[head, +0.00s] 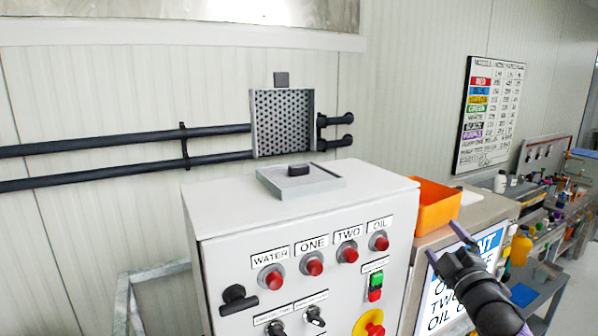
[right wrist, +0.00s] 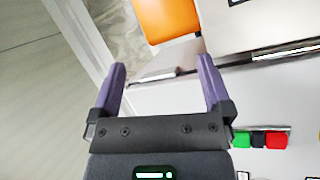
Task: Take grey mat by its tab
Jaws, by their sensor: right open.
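The grey mat (head: 282,120) appears to be the dark perforated panel standing upright in a shallow light-grey frame above the back of the white cabinet. A small dark square tab (head: 281,79) sticks up above its top edge. My right gripper (head: 447,246) is open and empty, to the right of the cabinet and well apart from the mat. Its two purple fingers also show spread in the right wrist view (right wrist: 161,70), with nothing between them. The mat is not in the right wrist view. My left gripper is not in view.
A grey cover with a black handle (head: 325,184) lies on the cabinet (head: 228,208). An orange bin (head: 436,208) stands right of it, also in the right wrist view (right wrist: 165,18). Black pipes (head: 80,145) run along the wall. The cabinet front carries buttons and switches.

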